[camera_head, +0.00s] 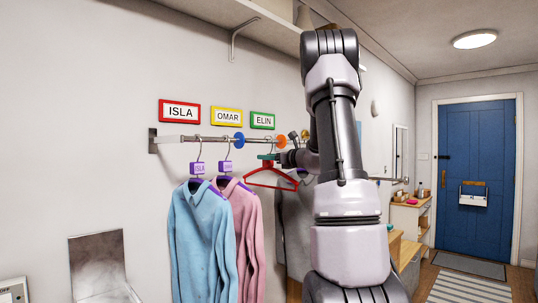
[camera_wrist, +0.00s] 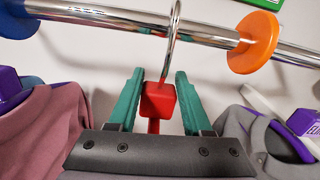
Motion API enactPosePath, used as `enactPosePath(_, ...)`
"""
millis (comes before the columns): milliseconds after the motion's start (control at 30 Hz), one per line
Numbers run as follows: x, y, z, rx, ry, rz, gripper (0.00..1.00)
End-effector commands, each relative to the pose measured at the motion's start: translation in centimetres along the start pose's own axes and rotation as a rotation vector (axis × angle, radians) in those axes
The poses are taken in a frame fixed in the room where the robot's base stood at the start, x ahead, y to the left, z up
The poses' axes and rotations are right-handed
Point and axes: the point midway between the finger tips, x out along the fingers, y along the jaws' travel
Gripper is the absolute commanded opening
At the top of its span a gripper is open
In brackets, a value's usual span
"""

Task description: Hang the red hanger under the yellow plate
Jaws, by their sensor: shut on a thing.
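The yellow-framed plate (camera_head: 227,116) reads OMAR and is on the wall above the rail (camera_head: 190,139). The red hanger (camera_head: 271,186) is bare and hangs from my gripper (camera_head: 268,158), just below the rail. In the wrist view, my gripper's teal fingers (camera_wrist: 160,84) are around the hanger's red block (camera_wrist: 158,100). The metal hook (camera_wrist: 174,38) rises in front of the rail between a blue disc (camera_head: 239,144) and an orange disc (camera_head: 281,142).
A red-framed ISLA plate (camera_head: 180,111) and a green-framed ELIN plate (camera_head: 262,121) flank the yellow one. Blue (camera_head: 198,230) and pink (camera_head: 243,220) shirts hang left of the blue disc. A grey garment (camera_wrist: 272,145) hangs on the right. A shelf (camera_head: 270,25) is above.

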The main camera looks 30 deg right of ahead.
Motion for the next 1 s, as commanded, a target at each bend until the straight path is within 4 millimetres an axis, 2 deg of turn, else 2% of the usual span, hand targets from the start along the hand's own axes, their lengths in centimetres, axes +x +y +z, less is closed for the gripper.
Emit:
enactPosePath(233, 0.0, 0.0, -0.1, 0.000, 0.000, 0.000, 0.00)
enactPosePath(267, 0.0, 0.0, -0.1, 0.000, 0.000, 0.000, 0.57)
enactPosePath(333, 0.0, 0.0, -0.1, 0.000, 0.000, 0.000, 0.84)
enactPosePath(733, -0.6, 0.0, -0.1, -0.001, 0.001, 0.000, 0.84)
enactPosePath(867, -2.4, -0.1, -0.1, 0.000, 0.000, -0.002, 0.84)
enactPosePath(1000, -5.4, -0.1, -0.1, 0.000, 0.001, -0.004, 0.84)
